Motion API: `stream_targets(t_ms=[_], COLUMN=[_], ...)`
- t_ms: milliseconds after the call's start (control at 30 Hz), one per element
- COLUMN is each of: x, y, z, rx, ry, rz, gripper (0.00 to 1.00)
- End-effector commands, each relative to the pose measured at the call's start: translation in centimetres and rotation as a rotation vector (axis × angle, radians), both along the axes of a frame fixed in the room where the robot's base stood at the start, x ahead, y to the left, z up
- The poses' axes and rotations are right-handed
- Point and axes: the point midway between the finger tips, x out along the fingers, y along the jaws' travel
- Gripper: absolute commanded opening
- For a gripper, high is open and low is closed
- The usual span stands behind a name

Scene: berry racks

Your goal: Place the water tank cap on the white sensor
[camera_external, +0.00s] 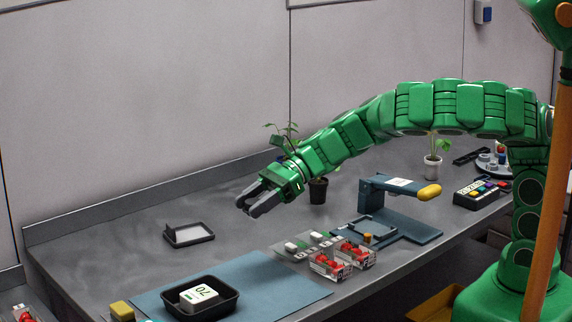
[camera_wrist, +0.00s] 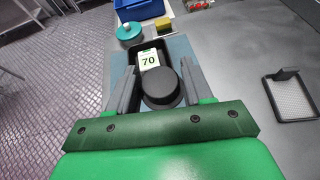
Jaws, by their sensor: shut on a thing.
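A round black cap (camera_wrist: 162,90) sits between the two grey fingers of my gripper (camera_wrist: 159,73) in the wrist view. My gripper is shut on it. In the external view my gripper (camera_external: 251,206) is held in the air over the bench, and the cap cannot be made out there. The white sensor (camera_external: 199,295), a white block marked 70, lies in a black tray (camera_external: 228,303) at the front of the bench, below and left of my gripper. In the wrist view the white sensor (camera_wrist: 149,59) shows just beyond the cap, which may hide part of the tray.
The tray stands on a blue mat (camera_external: 262,283). A yellow block (camera_external: 122,311) and a teal round container (camera_wrist: 128,32) are nearby. Red berry punnets (camera_external: 328,264) and a blue scanner-like stand (camera_external: 376,197) are to the right.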

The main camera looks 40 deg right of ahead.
Motion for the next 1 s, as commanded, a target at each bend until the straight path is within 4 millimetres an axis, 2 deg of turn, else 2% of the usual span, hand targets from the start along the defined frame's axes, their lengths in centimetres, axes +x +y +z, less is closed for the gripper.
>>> stream_targets(t_ms=[100, 300, 500, 667, 1000], x=[-3.2, -7.8, -10.3, -10.8, -8.8], y=[2.3, 5.0, 6.3, 6.9, 9.7], z=[0.3, 0.7, 0.9, 0.8, -0.7], rx=[-0.002, -0.002, -0.003, -0.002, -0.001], ry=[-0.004, -0.007, -0.009, -0.008, -0.007], rz=[0.061, 0.145, 0.189, 0.202, 0.203], gripper=[0.22, 0.22, 0.22, 0.22, 0.22])
